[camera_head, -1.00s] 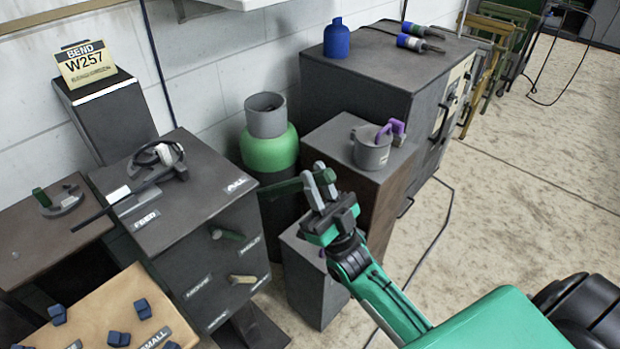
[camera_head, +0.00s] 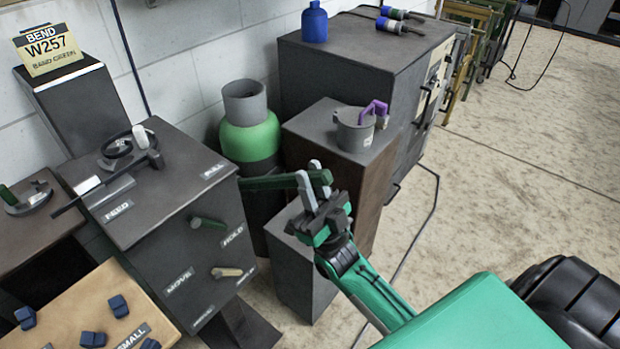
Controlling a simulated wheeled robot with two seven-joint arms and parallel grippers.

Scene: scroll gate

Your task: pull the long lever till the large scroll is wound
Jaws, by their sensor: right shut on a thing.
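My right gripper (camera_head: 312,184) is shut on the long dark green lever (camera_head: 268,182), near its outer end. The lever reaches right from the dark machine box (camera_head: 150,225), passing in front of the green and grey cylinder; its inner end is partly hard to make out. On top of the box, beside the labels FEED and PULL, is a dark curled strip (camera_head: 117,148) next to a white grip and a long dark bar. I cannot tell how far it is wound. My left gripper is not in view.
A green cylinder (camera_head: 248,140) and a brown-sided pedestal (camera_head: 335,170) with a grey pot stand behind my gripper. A shorter grey block (camera_head: 293,275) stands below it. A tan board (camera_head: 75,310) with blue pieces is at lower left.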

